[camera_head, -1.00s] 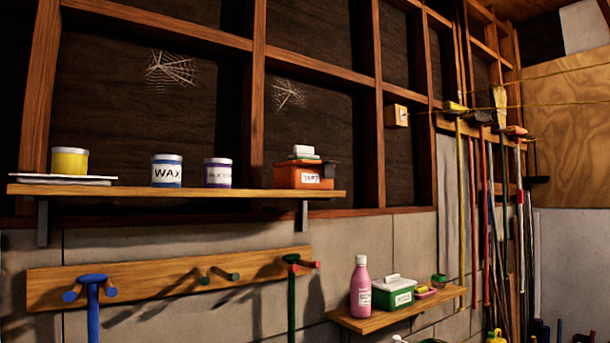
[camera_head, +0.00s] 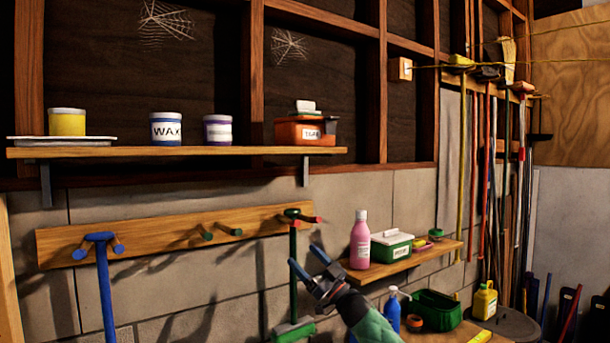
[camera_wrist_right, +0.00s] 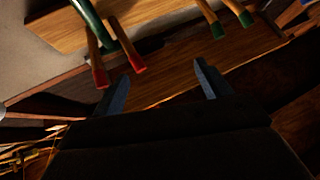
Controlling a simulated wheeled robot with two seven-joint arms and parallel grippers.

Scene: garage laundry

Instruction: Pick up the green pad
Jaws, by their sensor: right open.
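A small round green item (camera_head: 435,233), possibly the green pad, sits at the far right end of the lower wooden shelf (camera_head: 420,258). A thin green layer also shows under a white block on the orange box (camera_head: 305,131) on the upper shelf; I cannot tell which is the pad. My right gripper (camera_head: 306,261) is raised left of the lower shelf, in front of the peg rail's right end. It is open and empty, apart from both green items. In the right wrist view its open fingers (camera_wrist_right: 162,88) have nothing between them. My left gripper is out of view.
The lower shelf also holds a pink bottle (camera_head: 360,243), a green box with a white lid (camera_head: 391,246) and a yellow-and-pink sponge (camera_head: 419,243). A peg rail (camera_head: 150,238) with hanging tools is on the left. Below stand a blue bottle (camera_head: 392,312) and a green basket (camera_head: 436,310).

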